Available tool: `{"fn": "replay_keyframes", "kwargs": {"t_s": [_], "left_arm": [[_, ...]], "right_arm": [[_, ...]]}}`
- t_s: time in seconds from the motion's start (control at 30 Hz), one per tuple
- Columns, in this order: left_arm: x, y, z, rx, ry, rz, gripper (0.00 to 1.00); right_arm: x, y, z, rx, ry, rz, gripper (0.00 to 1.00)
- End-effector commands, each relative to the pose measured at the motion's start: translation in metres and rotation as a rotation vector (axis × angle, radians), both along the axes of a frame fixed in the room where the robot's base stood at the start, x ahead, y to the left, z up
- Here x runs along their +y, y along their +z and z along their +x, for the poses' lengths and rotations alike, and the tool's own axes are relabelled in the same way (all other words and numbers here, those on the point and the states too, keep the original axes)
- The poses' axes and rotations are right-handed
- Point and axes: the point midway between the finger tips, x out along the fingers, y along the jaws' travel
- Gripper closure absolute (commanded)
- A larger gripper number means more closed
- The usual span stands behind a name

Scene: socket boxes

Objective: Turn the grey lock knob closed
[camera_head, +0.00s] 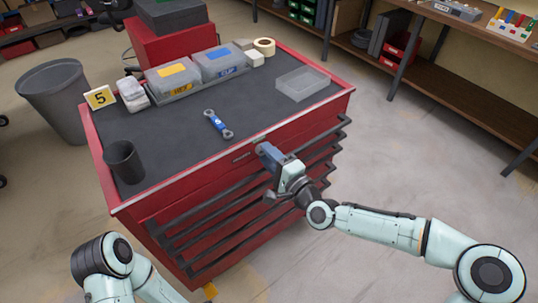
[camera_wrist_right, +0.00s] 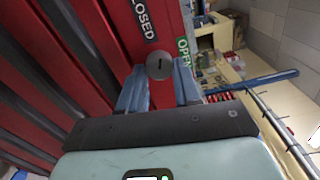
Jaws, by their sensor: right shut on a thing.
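The grey lock knob (camera_wrist_right: 159,66) is a round disc with a short dark slot, on the red front of the tool cabinet (camera_head: 215,185). In the wrist view a black CLOSED label (camera_wrist_right: 143,18) lies above and left of it, and a green OPEN label (camera_wrist_right: 184,48) to its right. In the head view the gripper hides the knob. My left gripper is out of view.
Drawer handles (camera_head: 235,210) project below my right gripper. The floor at right is clear.

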Motion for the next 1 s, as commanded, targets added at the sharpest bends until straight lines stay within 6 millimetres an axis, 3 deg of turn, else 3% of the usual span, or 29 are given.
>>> {"fn": "replay_keyframes", "kwargs": {"t_s": [0.5,1.0], "left_arm": [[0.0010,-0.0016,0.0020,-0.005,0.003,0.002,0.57],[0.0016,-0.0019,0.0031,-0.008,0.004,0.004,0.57]], "right_arm": [[-0.0007,0.0009,0.0005,-0.203,-0.002,-0.279,0.98],[-0.0008,0.0012,0.0006,-0.243,-0.003,-0.334,0.98]]}}
